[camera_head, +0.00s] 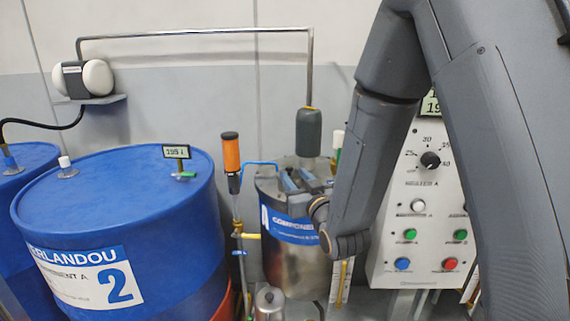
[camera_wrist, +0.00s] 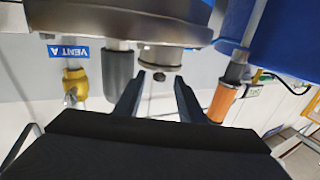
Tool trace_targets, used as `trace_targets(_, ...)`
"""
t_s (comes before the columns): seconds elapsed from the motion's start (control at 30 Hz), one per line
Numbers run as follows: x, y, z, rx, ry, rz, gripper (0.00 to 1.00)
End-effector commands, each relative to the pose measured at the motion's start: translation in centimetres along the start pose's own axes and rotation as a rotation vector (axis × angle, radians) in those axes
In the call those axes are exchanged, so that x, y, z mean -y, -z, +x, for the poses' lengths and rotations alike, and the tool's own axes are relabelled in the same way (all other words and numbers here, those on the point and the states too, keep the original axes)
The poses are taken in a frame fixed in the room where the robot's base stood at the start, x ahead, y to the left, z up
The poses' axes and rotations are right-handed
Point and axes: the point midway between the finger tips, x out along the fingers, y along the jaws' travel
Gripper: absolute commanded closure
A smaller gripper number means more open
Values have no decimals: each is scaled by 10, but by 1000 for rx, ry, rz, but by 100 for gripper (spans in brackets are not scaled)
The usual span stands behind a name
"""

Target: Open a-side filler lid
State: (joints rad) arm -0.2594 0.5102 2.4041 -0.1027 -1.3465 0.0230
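The steel tank (camera_head: 285,260) with the blue "COMPONENT" label stands right of the blue drum in the head view. My gripper (camera_head: 297,181) is over the tank's top, in front of my wrist. In the wrist view, which looks upside down, my gripper (camera_wrist: 158,82) is open, with its two dark fingers apart and nothing held. A round metal cap with a small dark knob (camera_wrist: 161,58) sits on the tank top, just beyond and between the fingertips; it may be the filler lid. I cannot tell whether the fingers touch it. The head view does not show the lid clearly.
A grey cylinder (camera_wrist: 118,70) and a yellow valve (camera_wrist: 75,85) by a "VENT A" label (camera_wrist: 73,51) stand close on one side. An orange-handled device (camera_head: 231,155) is on the other side. A control panel (camera_head: 415,225) and blue drum (camera_head: 115,215) flank the tank.

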Motion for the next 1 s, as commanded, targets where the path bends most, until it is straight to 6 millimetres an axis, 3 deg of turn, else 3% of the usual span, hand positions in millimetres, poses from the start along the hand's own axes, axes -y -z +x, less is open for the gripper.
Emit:
trace_targets(0.2,0,1,43,0,0,0,64)
trace_targets(0.43,0,0,75,2,-1,0,64)
trace_targets(0.87,0,0,87,2,-1,0,64)
trace_targets(1.0,0,0,87,2,-1,0,83)
